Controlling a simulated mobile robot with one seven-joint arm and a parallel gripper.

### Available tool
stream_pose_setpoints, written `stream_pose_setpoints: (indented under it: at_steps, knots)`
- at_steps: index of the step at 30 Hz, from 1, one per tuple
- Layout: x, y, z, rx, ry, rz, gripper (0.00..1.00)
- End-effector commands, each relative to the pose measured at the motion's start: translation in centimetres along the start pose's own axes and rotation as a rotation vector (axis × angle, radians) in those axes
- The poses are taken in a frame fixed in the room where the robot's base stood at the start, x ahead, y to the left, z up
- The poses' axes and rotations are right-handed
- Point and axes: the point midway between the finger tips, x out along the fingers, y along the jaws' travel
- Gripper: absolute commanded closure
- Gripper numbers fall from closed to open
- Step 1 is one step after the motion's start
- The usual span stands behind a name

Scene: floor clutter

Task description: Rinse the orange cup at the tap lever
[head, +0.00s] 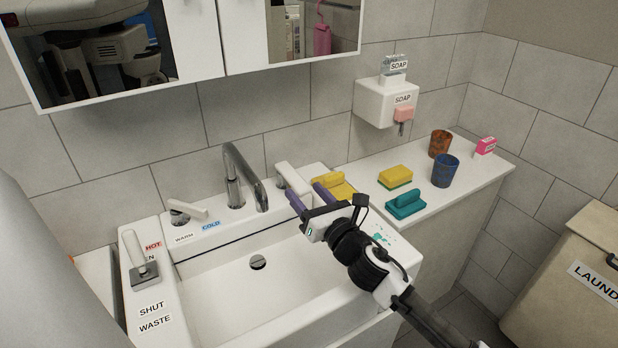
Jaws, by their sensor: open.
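The orange cup (440,143) is speckled orange-brown and stands upright at the back of the white counter, behind a blue cup (445,171). The blue cup hides a little of its lower side. The tap lever (187,209) is white, on the sink's back ledge above the WARM and COLD labels. The metal spout (245,180) arches over the basin to its right. My gripper (309,196) is open and empty, its purple fingers over the right back part of the sink, left of the cups and well apart from them.
Yellow (395,176) and teal (405,204) sponge-like things lie on the counter before the cups; another yellow one (334,187) lies behind my fingers. A pink box (485,146) stands right. A soap dispenser (387,101) hangs above. The basin (225,290) looks empty.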

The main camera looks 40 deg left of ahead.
Motion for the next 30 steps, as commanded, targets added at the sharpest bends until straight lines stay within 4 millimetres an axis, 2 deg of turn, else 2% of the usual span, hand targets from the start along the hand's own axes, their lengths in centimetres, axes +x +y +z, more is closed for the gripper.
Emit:
stream_pose_setpoints:
  at_steps: [1,4,7,10,14,24,30]
  knots:
    - [-1.2,-1.7,-1.6,-0.067,0.044,-0.029,0.42]
    - [-2.7,-3.4,-3.9,-0.158,0.102,-0.053,0.42]
    - [-3.3,-4.0,-4.9,-0.198,0.127,-0.061,0.42]
    - [-2.7,-4.1,-5.1,-0.203,0.130,-0.061,0.42]
    - [-0.8,-4.0,-5.2,-0.199,0.129,-0.058,0.42]
    - [5.5,-4.4,-5.9,-0.198,0.129,-0.058,0.42]
    - [8.4,-4.8,-6.3,-0.199,0.129,-0.059,0.42]
